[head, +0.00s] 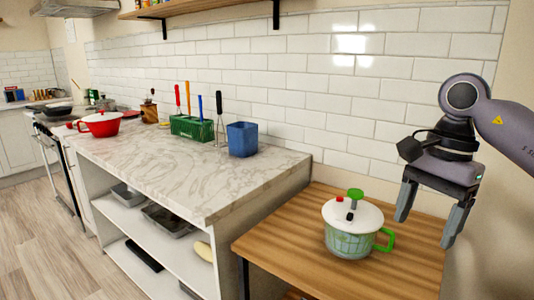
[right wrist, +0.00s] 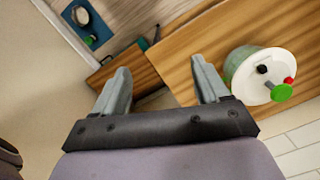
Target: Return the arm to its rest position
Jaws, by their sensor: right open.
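My right gripper (head: 428,222) hangs open and empty above the right side of the low wooden table (head: 290,245). In the right wrist view its two fingers (right wrist: 160,90) are spread with nothing between them. A pale green pot (head: 350,243) with a white lid (head: 353,215) and green handle stands on the wooden table, to the left of the gripper and apart from it. The pot also shows in the right wrist view (right wrist: 234,66), right of the fingers. My left gripper is in neither view.
A marble-topped counter (head: 190,165) holds a blue container (head: 242,139), a green utensil rack (head: 192,127) and a red pot (head: 101,124). Trays sit on the shelves below. A white tiled wall (head: 330,85) runs behind. A wooden wall shelf (head: 205,7) hangs above.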

